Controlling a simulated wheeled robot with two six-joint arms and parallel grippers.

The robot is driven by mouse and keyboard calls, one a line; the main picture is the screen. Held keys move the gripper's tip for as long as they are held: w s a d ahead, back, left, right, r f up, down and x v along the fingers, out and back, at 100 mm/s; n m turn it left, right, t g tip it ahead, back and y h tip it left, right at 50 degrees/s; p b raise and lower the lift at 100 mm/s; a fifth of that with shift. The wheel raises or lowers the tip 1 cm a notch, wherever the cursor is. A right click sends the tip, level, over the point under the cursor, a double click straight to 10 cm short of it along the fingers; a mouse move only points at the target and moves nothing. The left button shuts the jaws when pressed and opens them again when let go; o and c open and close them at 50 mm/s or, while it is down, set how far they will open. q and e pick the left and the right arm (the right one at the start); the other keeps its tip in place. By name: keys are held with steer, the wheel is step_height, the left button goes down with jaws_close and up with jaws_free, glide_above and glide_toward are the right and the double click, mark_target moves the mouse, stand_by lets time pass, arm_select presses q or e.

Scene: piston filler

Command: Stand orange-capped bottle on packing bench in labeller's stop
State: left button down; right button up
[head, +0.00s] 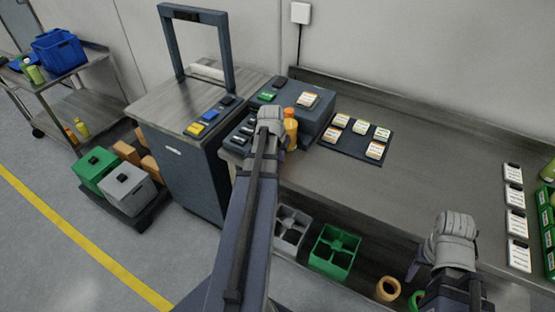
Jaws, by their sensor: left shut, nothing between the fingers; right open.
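An orange-capped bottle (291,131) with orange contents stands upright at the left end of the grey packing bench (420,160), in front of a dark blue-grey box-shaped machine (318,118), which may be the labeller. My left gripper (270,116) is shut and empty just left of the bottle; its hand hides part of the bottle's left side, and I cannot tell whether they touch. The labeller's stop cannot be made out. My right gripper (452,228) is open and empty over the front edge of the bench, far right of the bottle.
A dark mat with label cards (359,137) lies right of the machine. More cards (514,198) and green crates (548,222) are at the right end. A cabinet with a dark frame (188,150) stands left. Crates (334,250) sit below. The middle bench is clear.

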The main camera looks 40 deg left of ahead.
mark_target(288, 130)
arm_select(q)
steer(key=shift+w+a+r, duration=0.1)
steer(key=shift+w+a, duration=0.15)
steer(key=shift+w, duration=0.5)
steer(key=shift+w+a+r, duration=0.1)
steer(key=shift+w+a, duration=0.15)
steer(key=shift+w, duration=0.45)
arm_select(e)
steer(key=shift+r, duration=0.2)
arm_select(q)
steer(key=shift+w+a, duration=0.2)
steer(key=shift+w, duration=0.3)
steer(key=shift+w+a, duration=0.15)
steer(key=shift+w, duration=0.35)
steer(key=shift+s, duration=0.1)
